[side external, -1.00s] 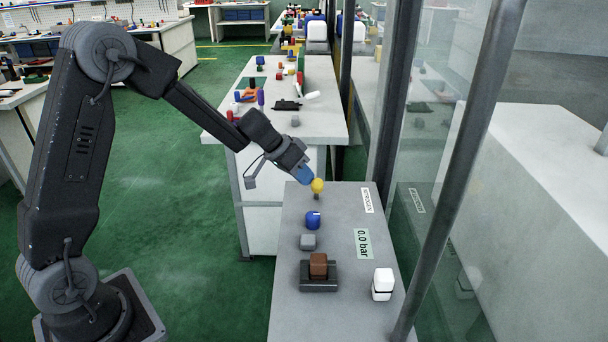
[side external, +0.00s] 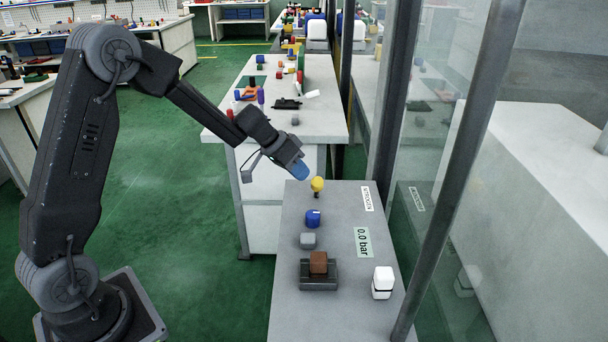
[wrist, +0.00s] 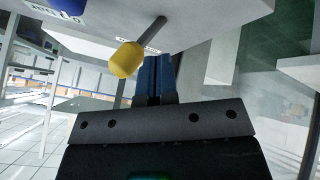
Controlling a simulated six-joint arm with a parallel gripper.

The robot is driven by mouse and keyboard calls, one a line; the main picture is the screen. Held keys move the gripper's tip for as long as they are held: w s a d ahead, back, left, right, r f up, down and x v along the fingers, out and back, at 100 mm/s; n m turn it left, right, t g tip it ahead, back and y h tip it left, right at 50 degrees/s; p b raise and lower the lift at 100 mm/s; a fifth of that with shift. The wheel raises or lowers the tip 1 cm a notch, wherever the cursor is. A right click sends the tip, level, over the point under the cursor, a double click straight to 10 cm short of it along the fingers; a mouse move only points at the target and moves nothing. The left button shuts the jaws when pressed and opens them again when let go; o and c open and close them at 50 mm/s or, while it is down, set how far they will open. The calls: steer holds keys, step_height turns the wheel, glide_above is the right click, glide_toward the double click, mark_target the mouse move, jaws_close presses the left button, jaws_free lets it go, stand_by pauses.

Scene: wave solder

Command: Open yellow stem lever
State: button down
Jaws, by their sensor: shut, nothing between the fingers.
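The yellow stem lever has a yellow knob (side external: 317,184) on a short dark stem, at the far end of the grey panel (side external: 290,270). In the side view my gripper (side external: 301,172) has blue fingers, just left of and slightly above the knob. In the wrist view the yellow knob (wrist: 126,60) and its grey stem lie left of my blue fingers (wrist: 155,62), which are together and empty. A small gap shows between knob and fingers.
On the panel stand a blue knob (side external: 313,218), a grey block (side external: 308,240), a brown block (side external: 318,262) in a dark holder, and a white block (side external: 383,283). A label reads "0.0 bar" (side external: 362,241). Glass with dark posts (side external: 455,180) borders the right.

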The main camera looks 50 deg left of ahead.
steer(key=shift+s+a+r, duration=0.1)
steer(key=shift+a+r, duration=0.1)
steer(key=shift+a, duration=0.35)
steer(key=shift+a+r, duration=0.2)
steer(key=shift+a, duration=0.35)
steer(key=s+a+r, duration=0.1)
steer(key=s+r, duration=0.6)
steer(key=s+d+r+y, duration=0.2)
steer(key=s+d+r, duration=0.4)
steer(key=s+d, duration=0.3)
steer(key=s+d+n+y, duration=0.1)
steer(key=s+n+y, duration=0.1)
steer(key=s, duration=1.2)
steer(key=shift+d+r+y, duration=0.15)
steer(key=shift+r+y, duration=0.05)
steer(key=shift+y, duration=0.3)
